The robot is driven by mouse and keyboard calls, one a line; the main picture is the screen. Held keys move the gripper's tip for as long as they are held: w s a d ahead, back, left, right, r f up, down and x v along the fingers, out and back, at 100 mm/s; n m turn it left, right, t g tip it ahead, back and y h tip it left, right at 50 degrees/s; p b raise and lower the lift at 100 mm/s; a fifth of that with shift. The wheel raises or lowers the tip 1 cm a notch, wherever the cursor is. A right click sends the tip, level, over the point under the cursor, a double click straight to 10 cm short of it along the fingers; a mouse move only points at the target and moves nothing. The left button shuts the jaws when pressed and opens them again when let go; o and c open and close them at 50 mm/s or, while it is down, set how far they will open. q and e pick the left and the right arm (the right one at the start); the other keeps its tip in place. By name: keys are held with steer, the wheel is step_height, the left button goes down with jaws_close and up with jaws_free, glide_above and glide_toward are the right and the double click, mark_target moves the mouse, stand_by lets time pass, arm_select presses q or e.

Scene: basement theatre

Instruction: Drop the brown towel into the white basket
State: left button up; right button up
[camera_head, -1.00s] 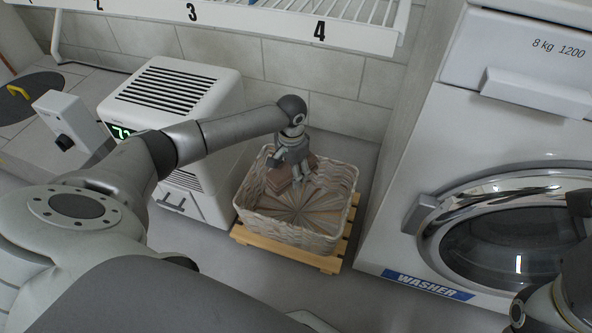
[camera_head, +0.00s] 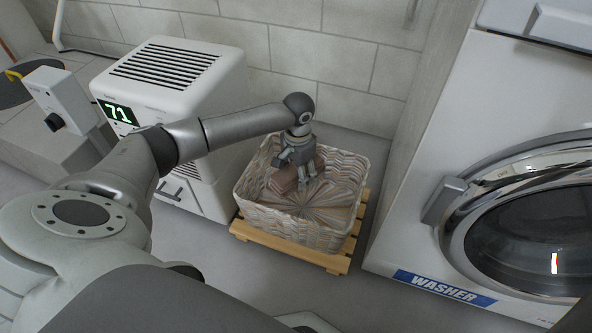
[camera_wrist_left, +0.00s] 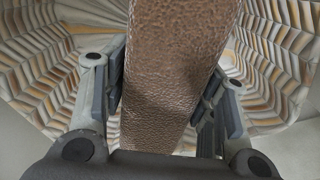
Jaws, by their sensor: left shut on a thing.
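The white woven basket (camera_head: 338,228) stands on a wooden slatted stand on the floor, between a white appliance and the washer. My left gripper (camera_head: 297,170) reaches down inside the basket and is shut on the brown towel (camera_head: 283,181). In the left wrist view the towel (camera_wrist_left: 172,70) runs between the two fingers (camera_wrist_left: 160,95), with the basket's woven inside (camera_wrist_left: 40,60) around it. The towel is inside the basket's rim; whether it touches the bottom is hard to tell. My right gripper is not in view.
The white appliance (camera_head: 175,70) with a green display stands close to the basket's left. The washer (camera_head: 480,150) with its round door is at the right. The wooden stand (camera_head: 300,255) sticks out under the basket. Grey floor is clear in front.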

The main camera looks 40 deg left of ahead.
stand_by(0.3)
arm_select(q)
steer(key=o, duration=1.1)
steer(key=shift+o, duration=0.2)
steer(key=shift+r, duration=0.1)
step_height(320, 180, up, 12)
steer(key=shift+f, duration=0.1)
steer(key=shift+s, duration=0.1)
